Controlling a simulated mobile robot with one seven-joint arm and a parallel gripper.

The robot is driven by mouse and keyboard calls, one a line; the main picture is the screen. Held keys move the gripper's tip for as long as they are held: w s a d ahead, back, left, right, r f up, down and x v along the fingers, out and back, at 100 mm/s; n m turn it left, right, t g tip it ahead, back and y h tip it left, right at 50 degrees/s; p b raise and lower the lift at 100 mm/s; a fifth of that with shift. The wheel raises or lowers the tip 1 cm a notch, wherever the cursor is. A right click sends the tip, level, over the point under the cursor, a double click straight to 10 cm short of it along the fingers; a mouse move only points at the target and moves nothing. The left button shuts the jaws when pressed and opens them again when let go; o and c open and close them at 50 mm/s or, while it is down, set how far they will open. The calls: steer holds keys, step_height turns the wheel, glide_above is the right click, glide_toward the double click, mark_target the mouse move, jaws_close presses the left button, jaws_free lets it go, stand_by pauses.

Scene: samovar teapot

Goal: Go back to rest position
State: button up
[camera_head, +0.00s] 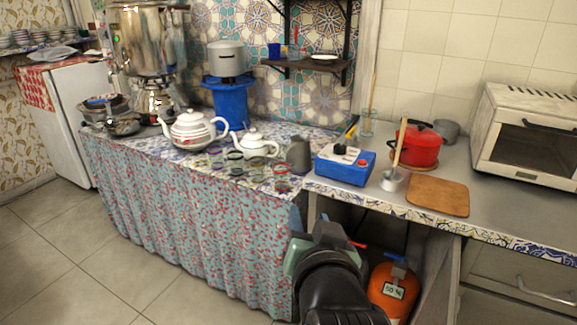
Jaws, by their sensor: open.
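My arm shows at the bottom centre as a black link with a grey-green joint, in front of the cloth-covered counter's right end. The jaws of my gripper do not show; the arm's own links may hide them. No object is seen held. The large white teapot (190,130) and the small white teapot (254,146) stand upright on the tiled counter (129,143), apart from my arm. The silver samovar (146,45) stands at the counter's back left.
Several glasses and a grey jug (299,155) stand near the counter's right end. A blue box (344,166), red pot (418,146), wooden board (438,197) and toaster oven (527,135) are on the right worktop. An orange gas bottle (391,305) is below. The left floor is clear.

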steer(key=a+r+n+t, duration=0.2)
steer(key=a+r+n, duration=0.15)
steer(key=r, duration=0.35)
steer(key=s+a+r+t+b, duration=0.1)
steer(key=s+r+t+b, duration=0.95)
steer(key=s+r, duration=0.5)
step_height(320, 180, up, 27)
steer(key=w+p, duration=0.1)
steer(key=p, duration=2.5)
steer(key=shift+w+f+p, duration=0.2)
steer(key=shift+w+p, duration=0.15)
steer(key=shift+o, duration=0.4)
